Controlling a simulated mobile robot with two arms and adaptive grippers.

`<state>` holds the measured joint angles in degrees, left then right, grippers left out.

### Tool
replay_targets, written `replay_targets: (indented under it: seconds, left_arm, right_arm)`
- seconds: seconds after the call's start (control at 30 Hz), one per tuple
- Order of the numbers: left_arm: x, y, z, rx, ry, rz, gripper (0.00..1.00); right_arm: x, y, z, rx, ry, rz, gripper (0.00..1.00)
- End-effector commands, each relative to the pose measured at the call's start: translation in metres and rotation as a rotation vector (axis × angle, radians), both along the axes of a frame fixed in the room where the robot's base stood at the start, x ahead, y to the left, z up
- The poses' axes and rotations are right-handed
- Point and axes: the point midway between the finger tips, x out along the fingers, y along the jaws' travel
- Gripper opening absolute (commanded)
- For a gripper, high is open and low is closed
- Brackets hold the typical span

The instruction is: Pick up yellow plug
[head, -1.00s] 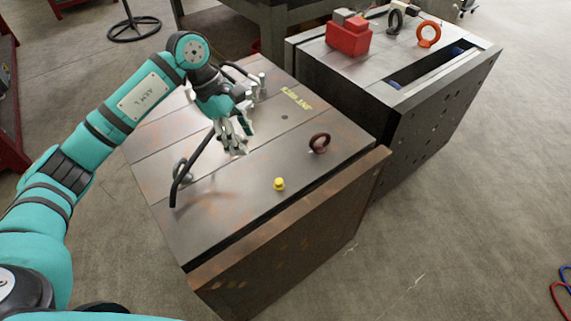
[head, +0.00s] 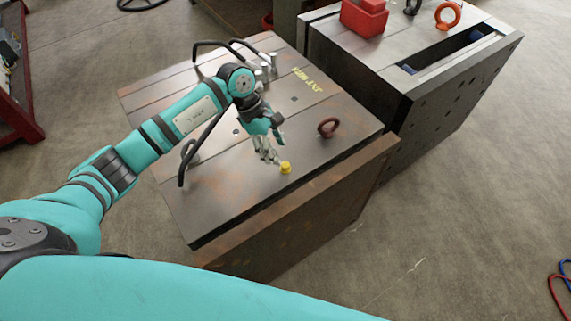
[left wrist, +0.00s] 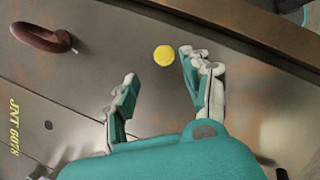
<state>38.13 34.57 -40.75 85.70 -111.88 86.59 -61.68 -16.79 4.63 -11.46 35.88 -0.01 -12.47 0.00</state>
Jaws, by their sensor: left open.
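A small yellow plug (head: 285,168) stands on the top face of the near mould base (head: 240,205), close to its front edge. In the left wrist view the yellow plug (left wrist: 164,55) is just beyond the fingertips, nearer the right-hand finger. My left gripper (head: 268,158) is just left of the plug in the head view. Its two fingers are apart with nothing between them, as the left wrist view also shows (left wrist: 160,78). I cannot tell whether a finger touches the plug. My right gripper is not in view.
A dark red lifting eye (head: 328,127) stands behind and right of the plug. Black hoses (head: 196,150) and metal pins (head: 268,66) are on the same block. A second mould base (head: 400,100) with a red block (head: 364,16) and orange eye (head: 447,15) stands at back right.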

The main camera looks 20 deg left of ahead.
Motion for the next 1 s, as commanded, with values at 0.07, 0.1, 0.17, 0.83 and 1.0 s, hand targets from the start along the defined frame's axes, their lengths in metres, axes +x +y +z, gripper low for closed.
replay_targets:
  seconds: [0.07,0.1,0.17,0.83,1.0]
  left_arm:
    - [-0.004,-0.006,-0.006,-0.003,0.005,0.0,0.49]
    - [-0.005,-0.009,-0.01,-0.003,0.007,-0.001,0.49]
    - [-0.008,-0.015,-0.017,-0.004,0.007,0.0,0.49]
    - [-0.008,-0.025,-0.044,-0.001,0.002,-0.001,0.23]
    - [-0.008,-0.025,-0.044,-0.001,0.001,0.001,0.09]
  right_arm:
    - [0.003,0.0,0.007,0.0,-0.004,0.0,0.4]
    - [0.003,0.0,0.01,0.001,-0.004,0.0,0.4]
    - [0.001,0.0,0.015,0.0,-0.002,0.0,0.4]
    - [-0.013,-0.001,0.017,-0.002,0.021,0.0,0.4]
    - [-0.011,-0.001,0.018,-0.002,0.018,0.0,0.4]
